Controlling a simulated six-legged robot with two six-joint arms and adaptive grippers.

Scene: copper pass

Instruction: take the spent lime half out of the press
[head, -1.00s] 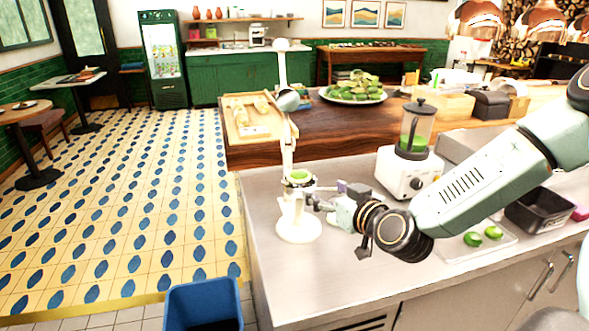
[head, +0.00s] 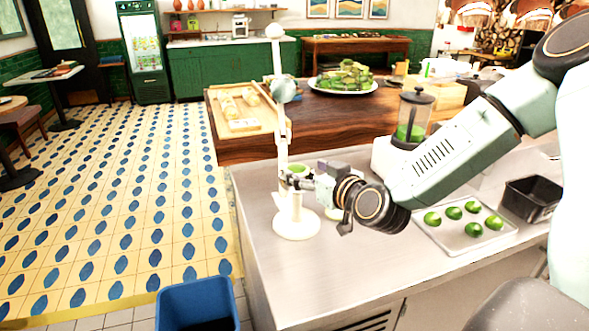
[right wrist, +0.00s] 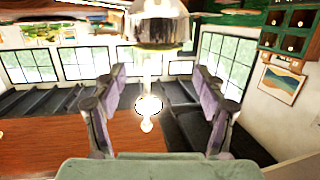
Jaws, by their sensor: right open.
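The white press (head: 295,222) stands on the steel counter near its left edge, with its long lever raised. A green lime half (head: 299,168) shows at the press's cup, partly hidden by my gripper. My right gripper (head: 298,180) reaches in from the right, with its fingers at cup height, overlapping the cup in the head view. I cannot tell whether it touches the lime. In the right wrist view its fingers (right wrist: 158,112) are spread apart, with a pale upright shape between them that I cannot make out clearly. My left gripper is not in view.
A blue bin (head: 198,306) stands on the floor left of the counter. A blender (head: 411,120) stands behind my right arm. A tray (head: 462,241) of several limes and a black container (head: 532,198) lie to the right. The counter front is clear.

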